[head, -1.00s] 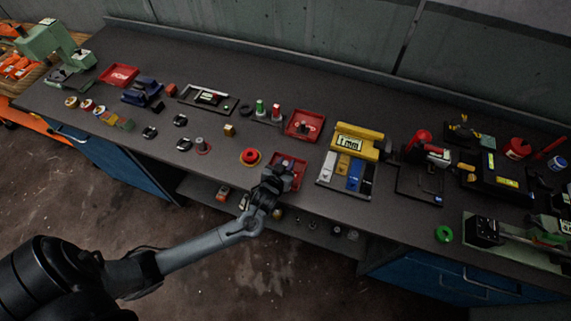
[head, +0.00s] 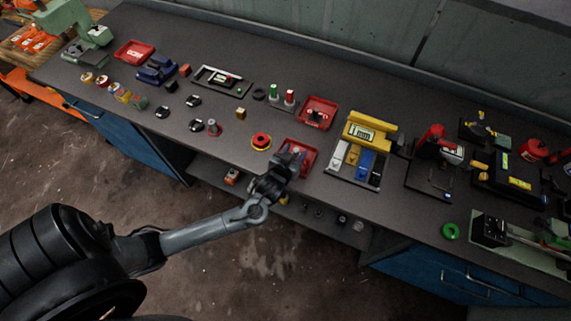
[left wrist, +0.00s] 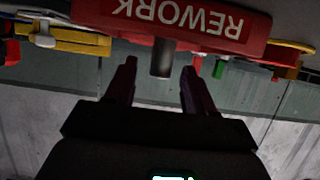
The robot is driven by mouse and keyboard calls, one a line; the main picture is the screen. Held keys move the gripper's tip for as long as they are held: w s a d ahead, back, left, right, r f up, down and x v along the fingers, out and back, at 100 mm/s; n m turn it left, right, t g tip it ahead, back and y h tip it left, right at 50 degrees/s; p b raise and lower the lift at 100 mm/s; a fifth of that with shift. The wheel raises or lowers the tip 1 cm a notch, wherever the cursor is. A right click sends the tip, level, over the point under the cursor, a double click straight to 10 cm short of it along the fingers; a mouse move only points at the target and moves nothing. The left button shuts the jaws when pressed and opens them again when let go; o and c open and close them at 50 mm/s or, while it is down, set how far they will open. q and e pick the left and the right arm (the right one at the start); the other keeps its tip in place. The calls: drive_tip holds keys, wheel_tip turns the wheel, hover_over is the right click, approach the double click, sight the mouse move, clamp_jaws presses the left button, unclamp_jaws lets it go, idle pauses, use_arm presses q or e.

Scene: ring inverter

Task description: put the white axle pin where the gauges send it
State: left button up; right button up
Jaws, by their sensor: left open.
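My left gripper (head: 294,156) is over the front red tray (head: 312,158), with its fingers open. In the left wrist view, where the scene appears upside down, its fingers (left wrist: 160,80) stand either side of a short grey-brown cylinder (left wrist: 162,58), with gaps on both sides. Behind it is a red tray wall marked REWORK (left wrist: 180,18). I cannot tell whether this cylinder is the white axle pin. A yellow gauge (head: 368,131) with a lit readout stands right of the tray. Another framed gauge with a pale display (head: 222,78) lies at the back left. My right gripper is not in view.
A second red tray (head: 318,112) holds a dark part behind. Green and red pegs (head: 282,95) stand nearby. The bench's front edge is close.

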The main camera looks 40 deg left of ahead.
use_arm(q)
drive_tip(key=s+d+r+m+g+h, duration=0.2)
drive_tip(key=s+d+r+m+g, duration=0.1)
drive_tip(key=s, duration=0.9)
drive_tip(key=s+d+r+m+g+h, duration=0.3)
drive_tip(key=s+d+g, duration=0.3)
drive_tip(key=s, duration=0.6)
drive_tip(key=shift+s+d+r+p, duration=0.3)
drive_tip(key=shift+d+p, duration=0.1)
drive_tip(key=shift+d, duration=0.65)
drive_tip(key=shift+r, duration=0.1)
wheel_tip(320, 180, up, 20)
drive_tip(key=p, duration=2)
drive_tip(key=shift+r, duration=0.1)
